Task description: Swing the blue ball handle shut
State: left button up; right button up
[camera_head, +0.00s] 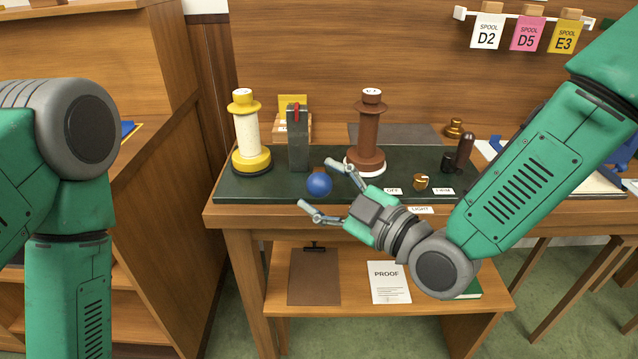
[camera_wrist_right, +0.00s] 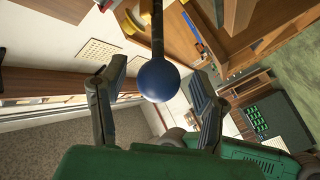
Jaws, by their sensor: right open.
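The blue ball handle (camera_head: 319,184) stands out at the front edge of the dark green bench top, near a grey upright block with a red top (camera_head: 297,137). In the right wrist view the blue ball (camera_wrist_right: 158,80) sits on a dark rod between my two fingers. My right gripper (camera_head: 319,184) is open, with one finger behind the ball and the other in front of it. I cannot tell whether a finger touches the ball. My left arm shows at the left edge, but its gripper is out of view.
A yellow and cream spool (camera_head: 250,134) and a brown spool (camera_head: 369,135) stand on the dark green top (camera_head: 290,190). A small brass-coloured knob (camera_head: 420,181) and a dark lever (camera_head: 464,152) are to the right. A shelf below holds a clipboard and a PROOF sheet (camera_head: 388,281).

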jog(key=shift+w+a, duration=0.35)
jog(key=shift+a, duration=0.05)
